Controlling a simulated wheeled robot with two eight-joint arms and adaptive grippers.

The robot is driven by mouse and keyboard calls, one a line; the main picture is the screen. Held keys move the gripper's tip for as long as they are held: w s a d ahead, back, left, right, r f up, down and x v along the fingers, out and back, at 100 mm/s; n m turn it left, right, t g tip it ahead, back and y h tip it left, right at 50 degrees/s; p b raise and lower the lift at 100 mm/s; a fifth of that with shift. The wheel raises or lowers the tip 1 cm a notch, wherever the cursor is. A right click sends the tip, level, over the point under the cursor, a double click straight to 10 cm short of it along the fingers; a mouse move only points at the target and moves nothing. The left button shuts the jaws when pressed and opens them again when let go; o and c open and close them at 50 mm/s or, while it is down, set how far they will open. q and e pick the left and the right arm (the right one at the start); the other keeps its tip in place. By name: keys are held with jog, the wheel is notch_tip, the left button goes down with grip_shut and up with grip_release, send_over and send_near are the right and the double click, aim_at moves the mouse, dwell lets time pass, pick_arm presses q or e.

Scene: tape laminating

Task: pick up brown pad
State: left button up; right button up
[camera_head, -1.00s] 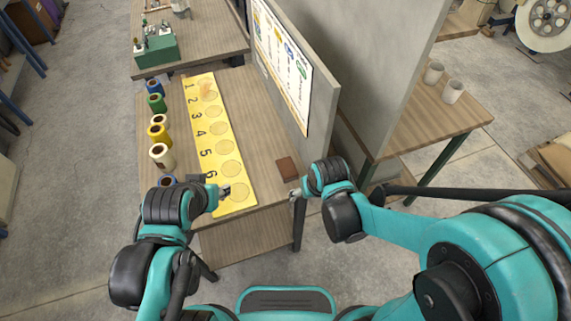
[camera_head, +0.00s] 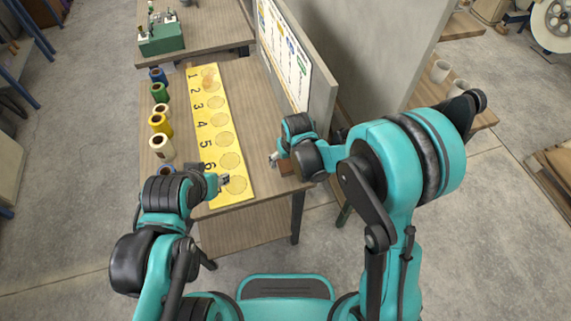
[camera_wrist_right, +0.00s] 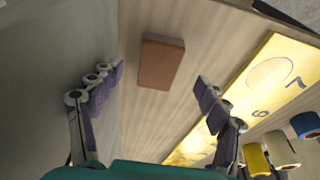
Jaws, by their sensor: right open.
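The brown pad (camera_head: 286,167) is a small flat rectangular block lying on the wooden table near its front right edge, partly hidden by my right arm. In the right wrist view the whole pad (camera_wrist_right: 162,62) shows between and beyond the two fingers. My right gripper (camera_head: 274,160) is open and empty by the pad; in the wrist view its fingers (camera_wrist_right: 160,79) are spread on either side, apart from the pad. My left gripper (camera_head: 223,180) is over the near end of the yellow numbered board; its jaws are too small to read.
The yellow board (camera_head: 203,114) with numbered circles runs along the table (camera_head: 238,89). Several tape rolls (camera_head: 162,147) stand along the table's left edge. A grey partition (camera_head: 324,88) with a poster (camera_head: 284,55) rises on the right side. Bare table lies between board and partition.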

aim_at(286, 163)
jog(key=x, duration=0.2)
jog(key=w+b+x, duration=0.1)
jog(key=x, duration=0.1)
jog(key=shift+a+f+b, duration=0.15)
jog(key=shift+b, duration=0.15)
jog(key=shift+w+f, duration=0.15)
jog(key=shift+f, duration=0.2)
jog(key=shift+f+b, duration=0.25)
jog(key=shift+b, duration=0.2)
jog(key=c, duration=1.2)
